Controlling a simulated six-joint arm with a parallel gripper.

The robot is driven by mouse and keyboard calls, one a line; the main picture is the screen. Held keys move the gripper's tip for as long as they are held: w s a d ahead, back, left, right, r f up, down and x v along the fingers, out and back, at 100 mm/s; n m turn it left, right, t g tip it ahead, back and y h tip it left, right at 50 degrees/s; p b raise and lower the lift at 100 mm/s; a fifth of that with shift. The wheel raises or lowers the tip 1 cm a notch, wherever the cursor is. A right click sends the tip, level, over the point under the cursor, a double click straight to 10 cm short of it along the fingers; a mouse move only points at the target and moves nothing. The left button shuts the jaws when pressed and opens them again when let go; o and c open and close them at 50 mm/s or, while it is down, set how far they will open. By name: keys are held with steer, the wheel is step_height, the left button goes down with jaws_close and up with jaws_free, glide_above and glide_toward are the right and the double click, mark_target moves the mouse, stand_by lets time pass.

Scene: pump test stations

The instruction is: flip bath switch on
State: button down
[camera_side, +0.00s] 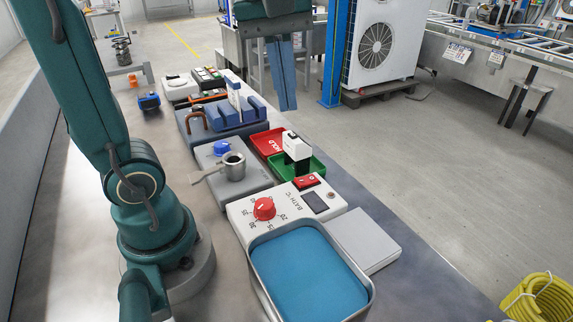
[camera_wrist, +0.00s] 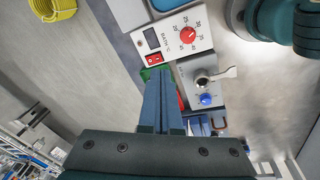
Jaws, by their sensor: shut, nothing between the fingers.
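The bath unit is a white panel (camera_side: 285,209) labelled BATH °C, with a red dial (camera_side: 264,208), a dark display (camera_side: 314,201) and a red rocker switch (camera_side: 307,181). In the wrist view the switch (camera_wrist: 153,58) lies just beyond my fingertips, slightly left; the dial (camera_wrist: 188,35) is further up and right. Which way the rocker is tipped I cannot tell. My gripper (camera_side: 287,108) points down, raised and apart from the panel, towards the back in the side view. Its blue fingers (camera_wrist: 161,72) are together and empty, hiding part of the trays.
A blue-filled basin (camera_side: 305,270) adjoins the panel. Behind the switch are a green tray (camera_side: 314,166) with an upright black-and-white block (camera_side: 296,146) and a red HOLD tray (camera_side: 268,142).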

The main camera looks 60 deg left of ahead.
steer(key=w+a+n+g, duration=0.2)
steer(key=w+a+n, duration=0.1)
steer(key=w+n, duration=0.15)
steer(key=g, duration=0.2)
glide_above(299, 181)
steer(key=w, duration=0.3)
step_height(299, 181, down, 5)
steer(key=shift+s+n, duration=0.25)
steer(key=shift+n, duration=0.2)
steer(key=shift+f, duration=0.1)
steer(key=f, duration=0.4)
steer(key=s+f, duration=0.1)
steer(key=f, duration=0.4)
steer(key=s+f, duration=0.1)
steer(key=f, duration=0.3)
steer(key=shift+f, duration=0.35)
steer(key=shift+s+f, duration=0.1)
steer(key=shift+f, duration=0.1)
